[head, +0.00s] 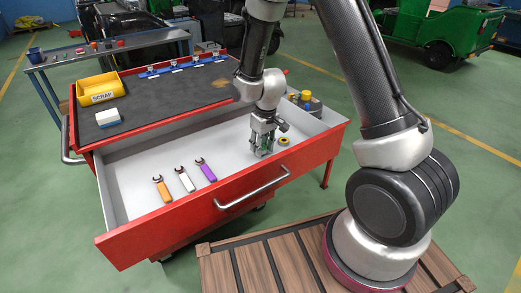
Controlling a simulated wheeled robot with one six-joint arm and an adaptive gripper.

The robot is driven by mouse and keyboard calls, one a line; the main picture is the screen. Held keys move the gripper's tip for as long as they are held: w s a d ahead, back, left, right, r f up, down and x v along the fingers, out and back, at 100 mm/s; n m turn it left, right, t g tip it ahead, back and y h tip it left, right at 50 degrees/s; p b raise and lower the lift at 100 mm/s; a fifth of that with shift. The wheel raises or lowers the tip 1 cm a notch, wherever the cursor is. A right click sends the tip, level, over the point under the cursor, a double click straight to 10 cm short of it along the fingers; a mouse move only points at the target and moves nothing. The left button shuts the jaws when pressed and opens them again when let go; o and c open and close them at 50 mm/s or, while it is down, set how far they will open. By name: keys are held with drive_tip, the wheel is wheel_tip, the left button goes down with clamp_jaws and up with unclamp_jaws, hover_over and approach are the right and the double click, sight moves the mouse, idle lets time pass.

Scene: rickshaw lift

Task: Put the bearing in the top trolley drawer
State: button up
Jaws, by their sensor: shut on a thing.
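My gripper (262,150) points down inside the open top drawer (120,245) of the red trolley, low over its pale floor near the right end. It is shut on the bearing, which is small and mostly hidden between the fingers. I cannot tell whether the bearing touches the drawer floor. A small yellow ring with a dark centre (283,141) lies on the drawer floor just right of the gripper, apart from it.
Orange (162,188), white (186,180) and purple (206,170) wrenches lie in the drawer's left half. The trolley top holds a yellow SCRAP bin (100,88), a white-blue block (108,118) and a blue rack (175,67). The drawer's front handle (252,190) sticks out.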

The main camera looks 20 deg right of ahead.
drive_tip(key=shift+f, duration=0.9)
drive_tip(key=o, duration=1)
drive_tip(key=shift+f, duration=0.1)
drive_tip(key=s+d+r+m+t, duration=0.1)
drive_tip(key=s+d+r, duration=0.2)
drive_tip(key=r, duration=0.8)
drive_tip(key=s+d+r, duration=0.2)
drive_tip(key=r, duration=0.8)
drive_tip(key=s+d+r+m, duration=0.1)
drive_tip(key=s+d+r, duration=0.2)
drive_tip(key=s, duration=0.4)
drive_tip(key=s+d+r+m+t, duration=0.1)
drive_tip(key=s+d+r, duration=0.2)
drive_tip(key=s+r, duration=0.2)
drive_tip(key=s+d+r+m+t, duration=0.1)
drive_tip(key=s+d+r, duration=0.2)
drive_tip(key=s, duration=0.6)
drive_tip(key=shift+s+d+r+m+h, duration=0.2)
drive_tip(key=shift+d+r+m+h, duration=0.15)
drive_tip(key=shift+r, duration=0.4)
